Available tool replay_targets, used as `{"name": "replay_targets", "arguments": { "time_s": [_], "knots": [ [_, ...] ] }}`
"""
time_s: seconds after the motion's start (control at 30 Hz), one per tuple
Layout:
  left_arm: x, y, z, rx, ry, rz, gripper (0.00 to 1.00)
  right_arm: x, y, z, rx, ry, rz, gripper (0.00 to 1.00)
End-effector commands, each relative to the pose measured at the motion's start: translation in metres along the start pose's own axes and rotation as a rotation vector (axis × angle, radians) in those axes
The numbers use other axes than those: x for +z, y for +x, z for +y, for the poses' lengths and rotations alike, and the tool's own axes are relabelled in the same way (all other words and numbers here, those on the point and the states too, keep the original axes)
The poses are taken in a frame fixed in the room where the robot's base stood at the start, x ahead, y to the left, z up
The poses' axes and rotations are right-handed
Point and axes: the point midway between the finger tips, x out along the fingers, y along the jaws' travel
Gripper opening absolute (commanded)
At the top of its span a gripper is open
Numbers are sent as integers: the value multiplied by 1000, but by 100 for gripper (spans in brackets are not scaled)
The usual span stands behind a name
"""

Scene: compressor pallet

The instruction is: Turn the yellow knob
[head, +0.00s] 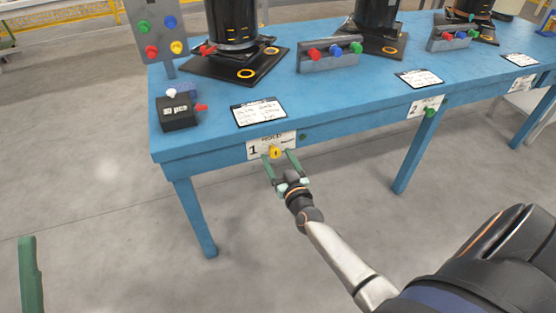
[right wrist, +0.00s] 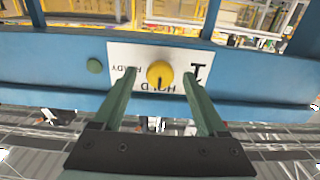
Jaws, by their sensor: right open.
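The yellow knob (head: 275,152) sits on a white label plate (head: 257,150) marked "1" and "HOLD", on the front edge of the blue table. My right gripper (head: 279,157) is open in front of it, with its green fingers pointing at the plate. In the right wrist view the round yellow knob (right wrist: 160,74) shows between the open fingertips (right wrist: 159,76), with a small dark mark on its rim. Whether the fingers touch it I cannot tell. One green finger of my left gripper (head: 31,275) shows at the lower left edge; its opening cannot be judged.
The blue table (head: 340,120) carries a black box with a red button (head: 180,112), button panels (head: 330,55) and black machines on base plates. A green knob (head: 430,113) sits on another plate farther right. A table leg (head: 195,215) stands left of my right gripper.

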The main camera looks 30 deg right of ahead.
Motion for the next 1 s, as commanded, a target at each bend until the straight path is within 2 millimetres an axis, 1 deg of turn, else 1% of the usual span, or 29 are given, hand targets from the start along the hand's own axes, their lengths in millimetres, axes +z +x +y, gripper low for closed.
{"name": "replay_targets", "arguments": {
  "time_s": [0.3,0.9,0.97,1.0],
  "knots": [
    [-3,0,0,1,3,12,50,0,2,0,0,0,0,74],
    [-3,0,0,0,2,10,50,0,1,0,0,0,0,6],
    [-3,0,0,0,2,10,50,0,1,0,0,0,0,0],
    [-2,0,0,0,2,10,50,0,1,0,0,0,0,0]
  ]
}}
